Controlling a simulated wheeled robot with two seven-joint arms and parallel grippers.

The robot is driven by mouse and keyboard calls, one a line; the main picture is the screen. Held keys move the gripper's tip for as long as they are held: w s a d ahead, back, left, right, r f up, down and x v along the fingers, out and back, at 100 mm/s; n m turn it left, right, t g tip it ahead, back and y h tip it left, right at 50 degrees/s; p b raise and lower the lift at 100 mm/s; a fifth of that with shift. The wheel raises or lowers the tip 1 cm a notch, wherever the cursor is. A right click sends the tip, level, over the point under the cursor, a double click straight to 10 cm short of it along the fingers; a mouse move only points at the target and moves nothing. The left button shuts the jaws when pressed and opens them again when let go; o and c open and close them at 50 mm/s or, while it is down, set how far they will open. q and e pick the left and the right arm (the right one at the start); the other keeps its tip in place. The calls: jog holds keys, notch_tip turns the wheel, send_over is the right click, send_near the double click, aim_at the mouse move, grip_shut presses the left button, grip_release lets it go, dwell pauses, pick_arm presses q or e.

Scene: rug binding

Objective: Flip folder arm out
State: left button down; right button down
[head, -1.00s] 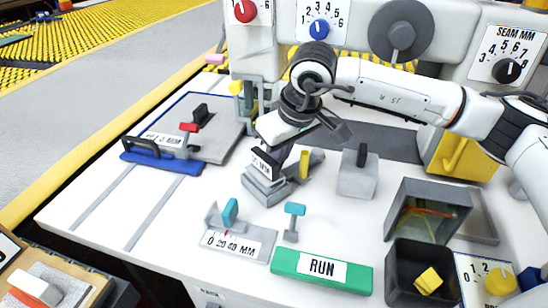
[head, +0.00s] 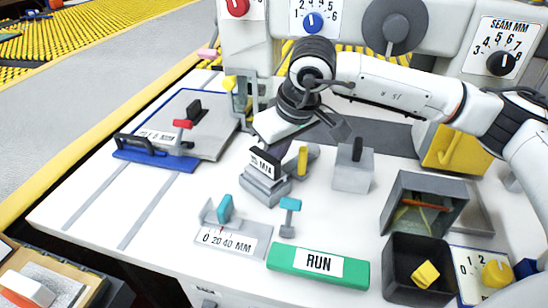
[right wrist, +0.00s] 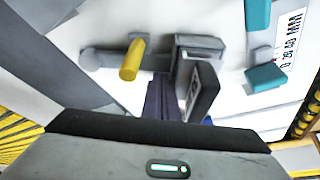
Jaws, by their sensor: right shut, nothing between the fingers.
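A grey bar with an upright yellow handle (head: 302,160) sits on the white table, just right of a stepped grey block (head: 265,187) carrying a dark labelled plate (head: 265,164). I take the bar with the yellow handle to be the folder arm, though no label confirms it. In the right wrist view the yellow handle (right wrist: 132,60) stands left of the block (right wrist: 200,46) and the plate (right wrist: 204,92). My right gripper (head: 282,147) is shut and empty, close behind the plate; whether it touches is unclear. Its dark fingers (right wrist: 166,92) point toward the block. My left gripper is out of view.
Left is a grey plate (head: 215,138) with a red-topped clamp and blue-edged handle. In front are a teal slider gauge (head: 232,240), a teal peg (head: 288,218) and a green RUN bar (head: 318,265). A grey block (head: 353,172) and dark bins (head: 420,268) stand right.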

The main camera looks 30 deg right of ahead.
jog(key=shift+s+f, duration=0.15)
jog(key=shift+s, duration=0.05)
jog(key=p+v, duration=0.5)
jog(key=v, duration=0.5)
jog(key=shift+w, duration=0.3)
jog(key=shift+d, duration=0.1)
